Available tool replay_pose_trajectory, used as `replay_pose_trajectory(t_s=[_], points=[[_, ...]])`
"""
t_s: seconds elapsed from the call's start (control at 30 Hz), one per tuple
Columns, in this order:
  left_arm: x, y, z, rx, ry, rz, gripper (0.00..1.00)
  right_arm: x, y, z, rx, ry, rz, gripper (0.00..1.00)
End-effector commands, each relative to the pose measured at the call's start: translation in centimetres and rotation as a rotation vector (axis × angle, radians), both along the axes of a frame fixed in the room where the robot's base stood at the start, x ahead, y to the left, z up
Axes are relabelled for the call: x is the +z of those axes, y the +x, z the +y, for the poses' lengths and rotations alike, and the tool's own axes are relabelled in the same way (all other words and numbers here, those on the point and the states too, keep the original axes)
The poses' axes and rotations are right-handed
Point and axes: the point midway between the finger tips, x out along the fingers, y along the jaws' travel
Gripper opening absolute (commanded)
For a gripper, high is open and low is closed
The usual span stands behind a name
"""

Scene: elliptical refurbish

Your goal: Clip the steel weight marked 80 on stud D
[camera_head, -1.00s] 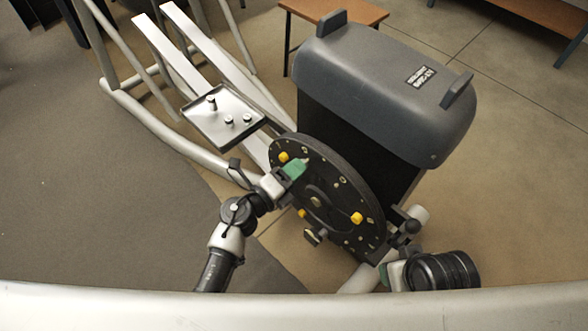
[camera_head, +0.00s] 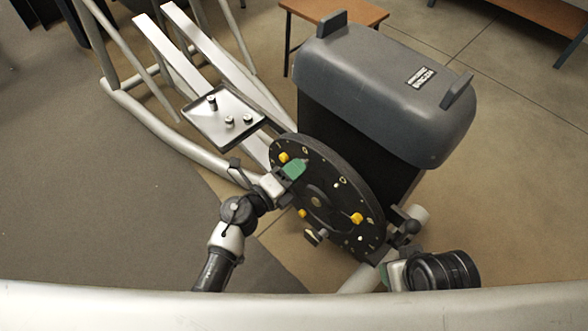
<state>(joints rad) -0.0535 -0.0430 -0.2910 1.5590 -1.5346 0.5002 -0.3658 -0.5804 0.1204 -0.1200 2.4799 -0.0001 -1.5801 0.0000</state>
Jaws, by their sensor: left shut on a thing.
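A black disc (camera_head: 338,212) stands tilted on the machine's side, with yellow clips, studs and a centre hub on its face. My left gripper (camera_head: 294,170), with a green part at its end, is at the disc's upper left face, beside a yellow clip (camera_head: 284,157). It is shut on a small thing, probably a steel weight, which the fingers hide. No 80 mark or stud letter can be read. A tray (camera_head: 205,133) at the left bears several small steel weights (camera_head: 229,120). My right gripper (camera_head: 385,275) is low at the right, near the disc's lower edge; its jaws are unclear.
The grey machine housing (camera_head: 390,85) rises behind the disc. A pedal-like knob (camera_head: 312,237) sticks out at the disc's lower left. Pale frame rails (camera_head: 180,55) run up to the left. A wooden bench (camera_head: 355,12) stands behind. The floor at the right is clear.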

Motion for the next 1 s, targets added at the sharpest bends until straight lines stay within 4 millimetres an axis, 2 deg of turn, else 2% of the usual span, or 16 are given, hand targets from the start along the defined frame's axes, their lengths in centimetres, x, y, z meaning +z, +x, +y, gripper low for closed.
replay_pose_trajectory(t_s=[1.0], points=[[0.05,0.65,-0.65,0.000,-0.001,-0.001,0.00,0.02,0.01,0.01,0.000,0.000,-0.001,0.57]])
